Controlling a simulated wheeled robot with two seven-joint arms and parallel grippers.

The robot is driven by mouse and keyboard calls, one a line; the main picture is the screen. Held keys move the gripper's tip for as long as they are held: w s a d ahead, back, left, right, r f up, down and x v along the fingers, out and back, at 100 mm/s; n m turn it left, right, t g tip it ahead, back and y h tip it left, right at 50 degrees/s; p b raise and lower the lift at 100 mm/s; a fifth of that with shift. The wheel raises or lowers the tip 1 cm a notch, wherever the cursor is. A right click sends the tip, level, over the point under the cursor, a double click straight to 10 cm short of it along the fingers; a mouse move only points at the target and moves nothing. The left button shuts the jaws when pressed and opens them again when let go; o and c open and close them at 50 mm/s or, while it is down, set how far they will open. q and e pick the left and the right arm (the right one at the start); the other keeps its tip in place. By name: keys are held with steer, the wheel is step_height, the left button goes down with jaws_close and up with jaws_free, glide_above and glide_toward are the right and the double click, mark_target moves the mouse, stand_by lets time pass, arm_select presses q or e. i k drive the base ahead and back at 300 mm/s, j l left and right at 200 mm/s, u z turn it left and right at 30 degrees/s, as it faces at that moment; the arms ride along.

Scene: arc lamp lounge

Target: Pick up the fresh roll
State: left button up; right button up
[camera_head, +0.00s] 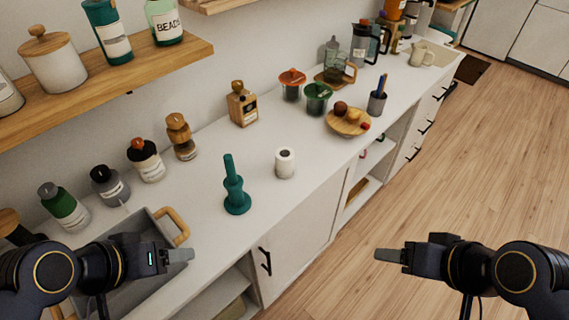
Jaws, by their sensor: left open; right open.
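The fresh roll (285,163) is a small white roll with a dark hole in its top. It stands upright on the white counter, right of a teal holder (235,187) with a stepped post and round base. The two are apart. My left gripper (190,255) is open and empty at the lower left, over the front part of the counter near a grey tray. My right gripper (378,255) is open and empty at the lower right, in front of the counter above the wooden floor. Neither gripper touches the roll.
A grey tray (158,290) with wooden handles lies at lower left, partly behind my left arm. Several bottles, including a green one (64,207), line the wall. A wooden plate (348,123) and jars stand farther right. A wooden shelf (150,72) overhangs the upper left.

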mark_target(286, 155)
steer(key=u, duration=0.7)
steer(key=l+u, duration=0.2)
steer(key=u, duration=0.25)
steer(key=l+u, duration=0.2)
steer(key=u, duration=0.25)
steer(key=l+u, duration=0.25)
steer(key=u, duration=0.2)
steer(key=l+u, duration=0.2)
steer(key=u, duration=0.25)
steer(key=k+l+u, duration=0.3)
steer(key=l, duration=0.3)
steer(key=k+l+u, duration=0.35)
steer(key=k+l, duration=0.35)
steer(key=l, duration=0.2)
